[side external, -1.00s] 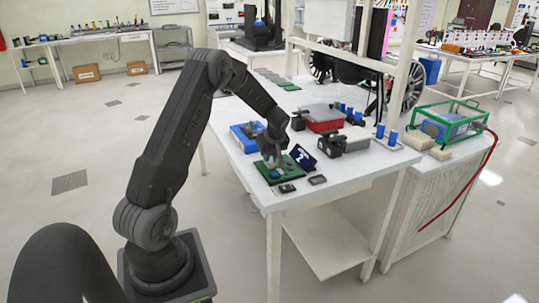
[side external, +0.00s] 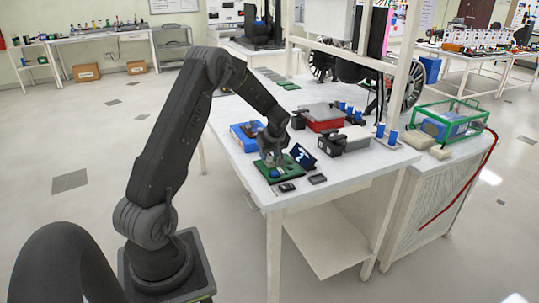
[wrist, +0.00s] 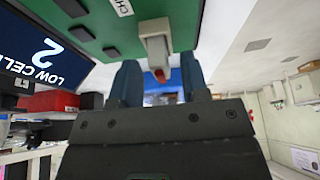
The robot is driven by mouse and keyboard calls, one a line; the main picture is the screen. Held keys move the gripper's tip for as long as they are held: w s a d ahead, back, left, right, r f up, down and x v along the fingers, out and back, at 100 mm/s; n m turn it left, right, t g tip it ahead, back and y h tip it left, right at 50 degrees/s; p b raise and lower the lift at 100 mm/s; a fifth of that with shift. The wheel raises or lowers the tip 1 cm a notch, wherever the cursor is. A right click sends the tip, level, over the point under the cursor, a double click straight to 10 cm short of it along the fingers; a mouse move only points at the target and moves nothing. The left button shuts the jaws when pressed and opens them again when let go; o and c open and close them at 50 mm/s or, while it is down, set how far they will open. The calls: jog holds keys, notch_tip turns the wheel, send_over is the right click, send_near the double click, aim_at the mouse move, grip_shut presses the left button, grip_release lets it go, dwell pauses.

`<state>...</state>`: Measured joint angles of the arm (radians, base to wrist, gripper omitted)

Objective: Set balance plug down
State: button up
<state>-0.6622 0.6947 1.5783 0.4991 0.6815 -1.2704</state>
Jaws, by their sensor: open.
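A green board (side external: 290,178) lies near the table's front corner; it also fills the top of the wrist view (wrist: 185,12). A small white plug (wrist: 155,30) with a red end, which looks like the balance plug, sits at the board between my fingertips in the wrist view. My gripper (wrist: 158,66) is open, with one dark blue finger on each side of the plug and gaps visible. In the side view my gripper (side external: 272,153) is low over the board; the plug is too small to tell there. Whether the plug is seated or only resting is unclear.
A dark display (side external: 302,157) marked "2 LOW CELL" in the wrist view (wrist: 42,50) stands beside the board. A blue tray (side external: 243,134), a red-and-grey case (side external: 322,117) and a grey-and-black device (side external: 345,142) are close by. Small black items (side external: 287,187) lie in front.

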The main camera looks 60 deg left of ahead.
jog(key=s+d+r+m+t, duration=0.1)
jog(key=d+r+m, duration=0.2)
jog(key=d+r, duration=1.2)
jog(key=s+d+r+m+t+h, duration=0.1)
jog(key=s+d+r+m, duration=0.2)
jog(key=s+d+m, duration=0.2)
jog(key=s+d+r+m+t+h, duration=0.1)
jog(key=s+d+r+m, duration=0.3)
jog(key=d, duration=0.7)
jog(key=s+m+t, duration=0.1)
jog(key=s, duration=0.1)
jog(key=shift+s+d+t+h, duration=0.3)
jog(key=shift+d+h, duration=0.1)
jog(key=shift+o, duration=0.5)
jog(key=s+d+f+m+t+h, duration=0.1)
jog(key=s+d+m, duration=0.4)
jog(key=s, duration=0.2)
jog(key=shift+d+f+h, duration=0.2)
jog(key=shift+d+h, duration=0.05)
jog(key=shift+h, duration=0.05)
